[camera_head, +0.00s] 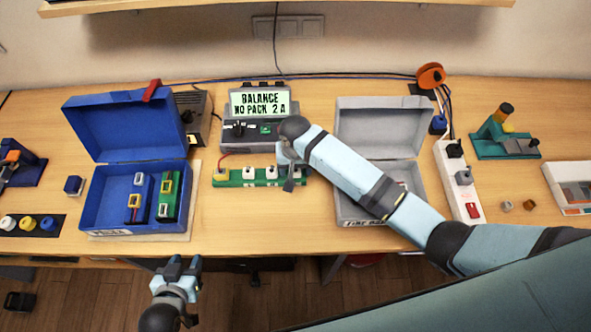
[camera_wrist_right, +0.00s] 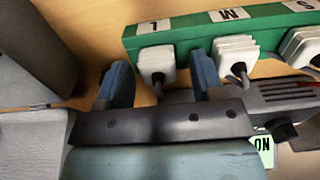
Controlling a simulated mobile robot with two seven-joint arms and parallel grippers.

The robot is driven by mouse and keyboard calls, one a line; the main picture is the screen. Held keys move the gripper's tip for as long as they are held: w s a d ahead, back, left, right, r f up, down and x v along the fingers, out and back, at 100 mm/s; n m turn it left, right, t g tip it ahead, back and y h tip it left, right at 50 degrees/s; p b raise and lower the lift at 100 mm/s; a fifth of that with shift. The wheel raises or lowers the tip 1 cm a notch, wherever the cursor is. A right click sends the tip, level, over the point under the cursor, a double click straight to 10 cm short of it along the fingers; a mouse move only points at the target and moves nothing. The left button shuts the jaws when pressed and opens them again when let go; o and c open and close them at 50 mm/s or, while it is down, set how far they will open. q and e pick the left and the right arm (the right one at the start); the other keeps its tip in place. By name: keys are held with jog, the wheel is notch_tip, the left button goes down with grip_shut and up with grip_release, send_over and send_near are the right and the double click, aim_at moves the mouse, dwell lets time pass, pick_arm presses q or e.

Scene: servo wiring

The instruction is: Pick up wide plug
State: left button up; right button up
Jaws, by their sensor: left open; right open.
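A green strip (camera_head: 233,178) on the table carries several white plugs, with tags L, M and S showing in the right wrist view (camera_wrist_right: 190,33). My right gripper (camera_head: 289,176) is at the strip's right end, pointing down and open. In the right wrist view its two blue-grey fingers (camera_wrist_right: 161,80) appear on either side of the white plug by tag L (camera_wrist_right: 155,62); contact cannot be told. The white plug by tag M (camera_wrist_right: 236,55) is beside the right finger. Which plug is the wide one is not clearly marked. My left gripper (camera_head: 184,265) is open and empty, in front of the table edge.
A display unit (camera_head: 260,103) stands behind the strip. An open blue box (camera_head: 95,200) is at left, an open grey box (camera_head: 380,125) at right, partly under my right arm. A white power strip (camera_head: 457,170) lies farther right. Bare table lies in front of the green strip.

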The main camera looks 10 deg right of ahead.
jog(key=shift+f, duration=0.15)
pick_arm(q)
jog(key=shift+f, duration=0.25)
pick_arm(e)
jog(key=c, duration=1)
pick_arm(q)
jog(key=shift+s+a+r, duration=0.1)
jog(key=shift+s+r, duration=0.05)
jog(key=shift+s, duration=0.05)
jog(key=shift+w, duration=0.2)
pick_arm(e)
notch_tip(320, 180, up, 20)
